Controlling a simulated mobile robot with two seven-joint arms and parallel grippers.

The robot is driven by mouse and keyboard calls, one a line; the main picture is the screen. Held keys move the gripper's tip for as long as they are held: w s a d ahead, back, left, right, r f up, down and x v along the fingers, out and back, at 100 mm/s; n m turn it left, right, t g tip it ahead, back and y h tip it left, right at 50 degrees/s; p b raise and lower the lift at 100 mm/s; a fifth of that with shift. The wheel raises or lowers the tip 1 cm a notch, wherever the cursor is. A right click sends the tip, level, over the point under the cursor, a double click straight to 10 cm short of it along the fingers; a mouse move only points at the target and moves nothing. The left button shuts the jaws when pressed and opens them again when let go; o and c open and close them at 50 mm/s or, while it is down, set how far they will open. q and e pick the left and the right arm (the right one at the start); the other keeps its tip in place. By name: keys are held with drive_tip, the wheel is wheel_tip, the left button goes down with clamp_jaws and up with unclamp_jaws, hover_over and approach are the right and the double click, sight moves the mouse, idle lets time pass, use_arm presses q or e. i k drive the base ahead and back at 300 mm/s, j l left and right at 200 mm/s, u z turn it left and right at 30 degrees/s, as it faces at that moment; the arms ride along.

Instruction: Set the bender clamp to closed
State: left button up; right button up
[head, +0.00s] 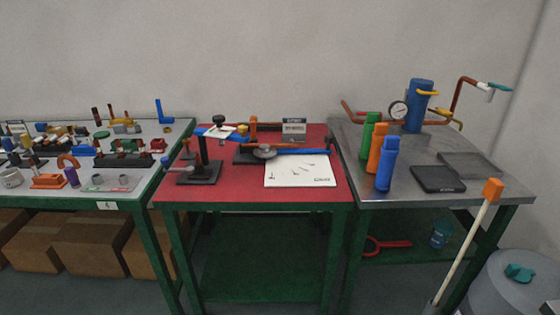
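The bender (264,152) sits on the red-topped middle table, with a round grey part on a black base and a long blue bar running to the right. An orange upright (253,128) stands at its back left. To its left is a black stand (200,172) with a dark knob and a blue arm. Which part is the bender clamp, and whether it is open or closed, I cannot tell at this size. Neither of my grippers is in view.
A white sheet (297,172) lies at the front of the red table (230,192). A small sign (294,129) stands behind. The left table (135,188) is crowded with parts. The right metal table (400,153) holds coloured bottles and a blue cylinder (418,106). A leaning orange-tipped pole (466,240) stands at right.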

sight(253, 119)
drive_tip(key=j+z, duration=0.15)
drive_tip(key=z, duration=0.25)
drive_tip(key=i+j+z, duration=0.1)
drive_tip(key=z, duration=0.25)
drive_tip(key=j+z, duration=0.25)
drive_tip(key=z, duration=0.15)
drive_tip(key=k+j+z, duration=0.1)
drive_tip(key=j+z, duration=0.35)
drive_tip(key=j, duration=0.4)
